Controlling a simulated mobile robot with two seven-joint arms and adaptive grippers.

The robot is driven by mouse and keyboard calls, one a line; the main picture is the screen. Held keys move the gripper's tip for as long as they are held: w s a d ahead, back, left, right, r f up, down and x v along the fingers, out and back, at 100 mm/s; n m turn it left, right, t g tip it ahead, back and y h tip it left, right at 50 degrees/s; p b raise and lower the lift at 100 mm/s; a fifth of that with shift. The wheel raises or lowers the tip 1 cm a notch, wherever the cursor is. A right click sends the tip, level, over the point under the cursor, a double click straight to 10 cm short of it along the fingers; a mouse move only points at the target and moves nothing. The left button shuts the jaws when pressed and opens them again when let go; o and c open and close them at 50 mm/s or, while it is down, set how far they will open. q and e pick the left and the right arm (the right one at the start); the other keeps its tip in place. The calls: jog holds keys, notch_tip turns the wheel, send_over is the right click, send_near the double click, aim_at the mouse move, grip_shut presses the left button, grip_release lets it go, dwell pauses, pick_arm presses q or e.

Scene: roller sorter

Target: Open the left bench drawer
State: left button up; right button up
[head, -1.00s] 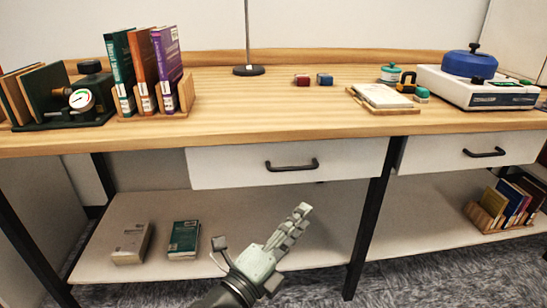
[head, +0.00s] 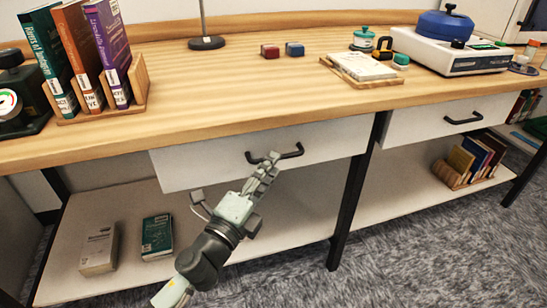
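The left bench drawer (head: 205,165) has a white front and a black bar handle (head: 291,152), and it looks closed. My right gripper does not show.
The wooden bench top (head: 180,85) overhangs the drawer. A black bench leg (head: 349,205) stands right of it. A second drawer (head: 425,121) is further right. Below, a white shelf (head: 190,225) holds a grey book (head: 99,249) and a green book (head: 157,236).

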pick_arm(q)
jog(key=x, duration=0.2)
jog(key=shift+w+d, duration=0.1)
jog(key=shift+w, duration=0.2)
grip_shut()
